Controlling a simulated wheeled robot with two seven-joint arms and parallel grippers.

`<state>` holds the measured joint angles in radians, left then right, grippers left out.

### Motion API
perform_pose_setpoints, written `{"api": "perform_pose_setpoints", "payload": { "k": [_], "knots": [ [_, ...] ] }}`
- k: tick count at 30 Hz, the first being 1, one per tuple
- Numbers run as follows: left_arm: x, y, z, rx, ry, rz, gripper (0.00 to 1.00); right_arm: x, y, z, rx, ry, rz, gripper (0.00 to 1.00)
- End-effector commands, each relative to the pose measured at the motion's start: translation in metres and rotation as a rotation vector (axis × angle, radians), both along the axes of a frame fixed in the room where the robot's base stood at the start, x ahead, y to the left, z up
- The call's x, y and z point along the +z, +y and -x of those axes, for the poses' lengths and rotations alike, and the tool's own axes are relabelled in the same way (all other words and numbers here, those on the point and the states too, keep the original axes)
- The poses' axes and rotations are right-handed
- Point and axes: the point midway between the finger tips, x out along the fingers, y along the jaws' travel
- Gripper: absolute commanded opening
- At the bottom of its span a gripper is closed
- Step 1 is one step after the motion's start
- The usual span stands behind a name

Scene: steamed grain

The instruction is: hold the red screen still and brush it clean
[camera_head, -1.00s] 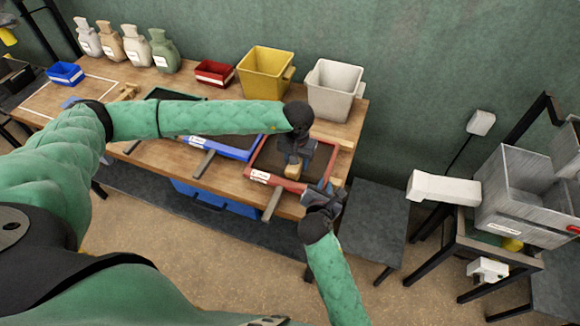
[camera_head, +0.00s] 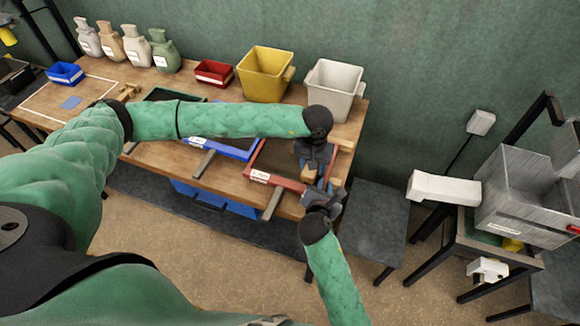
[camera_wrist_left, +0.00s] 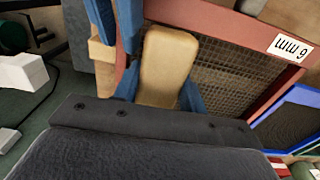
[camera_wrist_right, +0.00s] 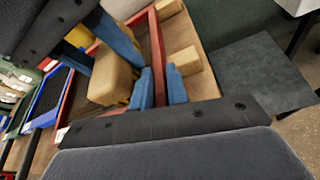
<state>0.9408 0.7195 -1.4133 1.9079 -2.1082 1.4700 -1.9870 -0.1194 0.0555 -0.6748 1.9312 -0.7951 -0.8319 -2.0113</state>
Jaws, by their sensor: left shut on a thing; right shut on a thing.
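The red screen (camera_head: 286,183) lies at the right end of the wooden bench, with dark mesh inside its red frame and a white label on its front rim. It also shows in the left wrist view (camera_wrist_left: 203,22), where the label reads 6 mm. My left gripper (camera_head: 311,164) is shut on a brush with a tan wooden block (camera_wrist_left: 165,68), held over the mesh near the screen's right side. My right gripper (camera_wrist_right: 160,92) is shut on the red frame's rim near the front right corner, close beside the brush block (camera_wrist_right: 112,78).
A blue screen (camera_head: 240,154) lies left of the red one. A yellow bin (camera_head: 265,75), a white bin (camera_head: 333,90) and a small red bin (camera_head: 214,73) stand at the back. A dark grey table (camera_head: 368,215) stands right of the bench.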

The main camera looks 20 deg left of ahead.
Motion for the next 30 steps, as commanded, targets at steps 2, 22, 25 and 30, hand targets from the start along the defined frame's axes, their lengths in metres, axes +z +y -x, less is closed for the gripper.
{"api": "perform_pose_setpoints", "payload": {
  "k": [2, 22, 25, 30],
  "knots": [
    [-0.001, -0.006, 0.0, -0.001, 0.0, 0.001, 0.0, -0.006, -0.001, 0.002, -0.001, 0.009, 0.003, 0.0],
    [-0.001, -0.019, -0.021, 0.0, -0.001, 0.005, 0.0, -0.006, 0.002, 0.003, 0.004, 0.008, 0.0, 0.0],
    [0.0, -0.019, -0.028, 0.0, -0.002, 0.004, 0.0, -0.006, 0.002, 0.003, 0.004, 0.008, 0.0, 0.0],
    [0.001, -0.018, -0.036, 0.0, -0.002, 0.002, 0.0, -0.006, 0.002, 0.003, 0.003, 0.009, 0.001, 0.0]
  ]
}}
